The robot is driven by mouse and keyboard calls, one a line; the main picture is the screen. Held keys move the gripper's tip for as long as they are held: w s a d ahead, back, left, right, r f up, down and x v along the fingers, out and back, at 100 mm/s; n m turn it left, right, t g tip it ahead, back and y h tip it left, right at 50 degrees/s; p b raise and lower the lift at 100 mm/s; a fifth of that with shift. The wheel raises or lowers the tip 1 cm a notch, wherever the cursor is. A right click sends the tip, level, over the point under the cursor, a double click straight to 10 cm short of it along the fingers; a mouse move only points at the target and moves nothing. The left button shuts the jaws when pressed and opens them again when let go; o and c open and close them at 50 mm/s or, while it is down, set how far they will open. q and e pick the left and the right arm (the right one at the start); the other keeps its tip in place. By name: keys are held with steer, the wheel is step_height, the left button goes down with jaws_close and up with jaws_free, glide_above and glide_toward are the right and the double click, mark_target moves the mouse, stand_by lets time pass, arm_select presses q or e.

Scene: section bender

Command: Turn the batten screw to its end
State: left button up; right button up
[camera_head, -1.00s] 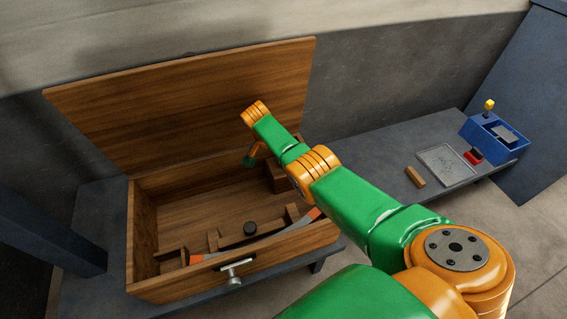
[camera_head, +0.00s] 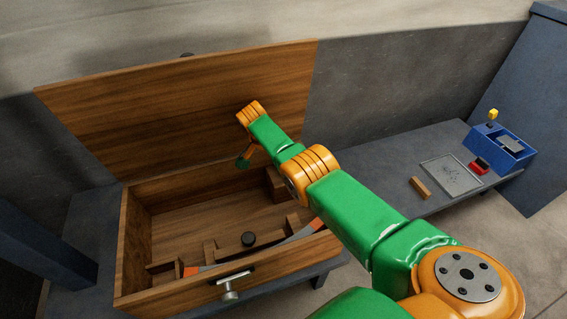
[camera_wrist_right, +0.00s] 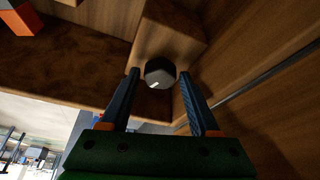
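A dark faceted knob (camera_wrist_right: 159,72) shows against a wooden block in the right wrist view. My right gripper (camera_wrist_right: 158,78) has its two dark fingers apart, one on each side of the knob; I cannot tell whether they touch it. In the head view my right arm reaches over the open wooden box (camera_head: 190,287), its hand (camera_head: 243,162) at the box's back. A curved grey batten with orange ends (camera_head: 270,249) lies in the box near the front, beside a round black knob (camera_head: 248,239). A silver handle (camera_head: 230,284) sticks out of the front wall. My left gripper is out of view.
The box's lid (camera_head: 190,100) stands open behind it. On the bench to the right are a small wooden block (camera_head: 420,187), a grey tray (camera_head: 452,175), a red item (camera_head: 480,164) and a blue box (camera_head: 508,147). The bench between box and block is mostly clear.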

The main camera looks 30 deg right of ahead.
steer(key=shift+r, duration=0.2)
steer(key=p+v, duration=0.3)
steer(key=shift+d, duration=0.1)
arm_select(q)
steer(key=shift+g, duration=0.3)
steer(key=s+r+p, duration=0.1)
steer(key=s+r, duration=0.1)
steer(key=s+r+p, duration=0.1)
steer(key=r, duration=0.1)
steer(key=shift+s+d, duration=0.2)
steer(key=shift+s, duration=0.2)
arm_select(e)
steer(key=v, duration=0.3)
steer(key=shift+a+r, duration=0.3)
